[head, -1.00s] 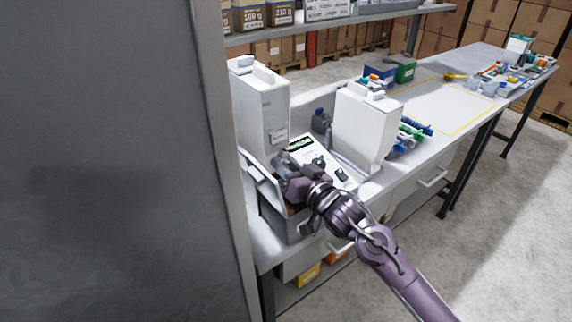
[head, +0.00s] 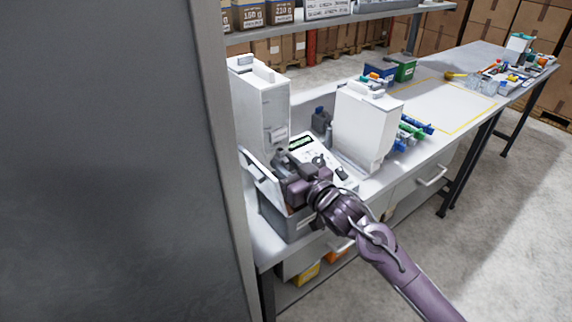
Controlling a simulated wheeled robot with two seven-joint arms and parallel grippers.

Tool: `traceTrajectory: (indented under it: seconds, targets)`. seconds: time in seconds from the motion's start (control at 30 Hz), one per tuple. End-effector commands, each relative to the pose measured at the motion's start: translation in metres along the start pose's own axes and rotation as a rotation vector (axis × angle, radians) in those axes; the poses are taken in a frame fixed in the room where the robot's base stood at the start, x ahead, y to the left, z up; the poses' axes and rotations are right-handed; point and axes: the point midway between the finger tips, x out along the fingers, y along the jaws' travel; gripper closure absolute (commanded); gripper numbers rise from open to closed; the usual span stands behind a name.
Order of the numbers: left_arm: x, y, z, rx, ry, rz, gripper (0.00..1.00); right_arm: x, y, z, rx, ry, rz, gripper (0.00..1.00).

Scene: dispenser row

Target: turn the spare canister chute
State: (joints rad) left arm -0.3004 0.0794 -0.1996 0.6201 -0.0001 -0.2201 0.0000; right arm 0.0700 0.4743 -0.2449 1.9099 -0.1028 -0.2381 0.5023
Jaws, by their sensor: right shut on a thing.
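Two tall white canisters stand on the bench, a left one (head: 262,108) and a right one (head: 361,128). My right gripper (head: 281,160) is at the lower front of the left canister, above a grey bin with a raised white flap. It is shut on a small part there, which I take for the spare canister chute. The gripper hides most of that part, so its angle cannot be told. My left gripper is not in view.
The grey bin (head: 284,225) stands at the bench's front edge, its white flap (head: 262,178) tilted up. A white panel device (head: 342,173) lies between the canisters. Blue and green clips (head: 413,132) lie right. A large grey panel (head: 105,160) blocks the left side.

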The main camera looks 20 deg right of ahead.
Motion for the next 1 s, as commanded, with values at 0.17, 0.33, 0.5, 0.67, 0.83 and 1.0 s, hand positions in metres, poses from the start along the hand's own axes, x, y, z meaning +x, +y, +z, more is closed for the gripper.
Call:
traceTrajectory:
  seconds: [0.17,0.33,0.5,0.67,0.83,1.0]
  targets:
    - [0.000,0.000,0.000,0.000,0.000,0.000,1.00,0.000,0.000,0.000,0.001,0.000,0.000,0.70]
    - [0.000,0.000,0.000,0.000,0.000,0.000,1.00,0.000,0.000,0.000,0.001,0.000,0.000,0.67]
    - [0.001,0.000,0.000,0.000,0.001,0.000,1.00,-0.003,0.000,0.001,0.001,-0.001,0.000,0.67]
    - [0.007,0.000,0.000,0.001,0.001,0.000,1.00,-0.022,0.000,0.004,0.000,-0.003,0.000,0.67]
    - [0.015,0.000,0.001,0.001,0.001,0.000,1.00,-0.050,0.000,0.004,0.000,-0.003,0.000,0.67]
    - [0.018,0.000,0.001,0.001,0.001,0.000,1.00,-0.070,0.000,0.003,0.001,-0.003,0.000,0.67]
